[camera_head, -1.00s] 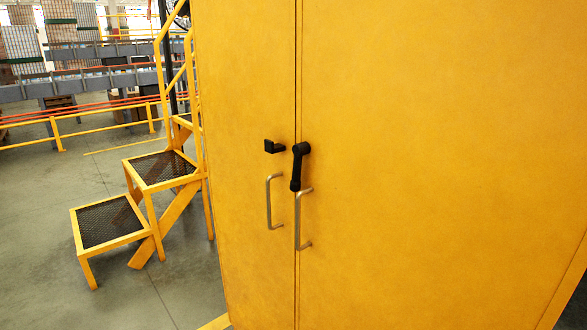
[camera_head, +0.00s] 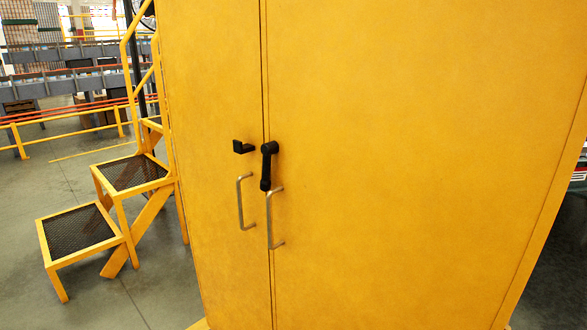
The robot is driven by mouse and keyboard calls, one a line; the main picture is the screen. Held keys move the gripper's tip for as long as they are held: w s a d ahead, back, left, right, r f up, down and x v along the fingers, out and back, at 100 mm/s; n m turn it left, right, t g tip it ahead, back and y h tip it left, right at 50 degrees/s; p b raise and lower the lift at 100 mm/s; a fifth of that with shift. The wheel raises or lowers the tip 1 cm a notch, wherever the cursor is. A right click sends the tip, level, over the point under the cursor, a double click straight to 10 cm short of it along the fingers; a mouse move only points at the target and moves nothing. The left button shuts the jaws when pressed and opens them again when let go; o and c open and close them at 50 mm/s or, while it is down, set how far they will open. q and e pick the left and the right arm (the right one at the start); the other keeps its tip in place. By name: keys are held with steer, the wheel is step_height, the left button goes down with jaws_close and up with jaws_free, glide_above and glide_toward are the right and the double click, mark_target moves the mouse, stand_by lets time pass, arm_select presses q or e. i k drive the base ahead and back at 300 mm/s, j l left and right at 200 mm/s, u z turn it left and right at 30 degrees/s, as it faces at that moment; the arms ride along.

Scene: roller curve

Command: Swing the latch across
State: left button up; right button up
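A black latch (camera_head: 267,166) is mounted on the right door of a tall yellow cabinet (camera_head: 400,150), close to the seam between the doors. Its arm hangs down from a round pivot at the top. A black catch (camera_head: 243,147) sits on the left door, left of the latch and apart from it. Below are two metal pull handles, one on the left door (camera_head: 241,203) and one on the right door (camera_head: 271,218). The doors look closed. Neither of my grippers is in view.
Yellow steps with dark mesh treads (camera_head: 132,173) stand left of the cabinet, with a yellow rail (camera_head: 68,136) behind them. Conveyors (camera_head: 62,55) run at the back left. Grey floor (camera_head: 150,295) is clear in front of the steps.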

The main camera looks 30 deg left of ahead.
mark_target(267, 149)
steer(key=j+z, duration=0.25)
steer(key=z, duration=0.15)
steer(key=j+z, duration=0.4)
steer(key=k+j+z, duration=0.1)
steer(key=z, duration=0.3)
steer(key=k+j+z, duration=0.1)
steer(key=j+z, duration=0.15)
steer(key=z, duration=0.15)
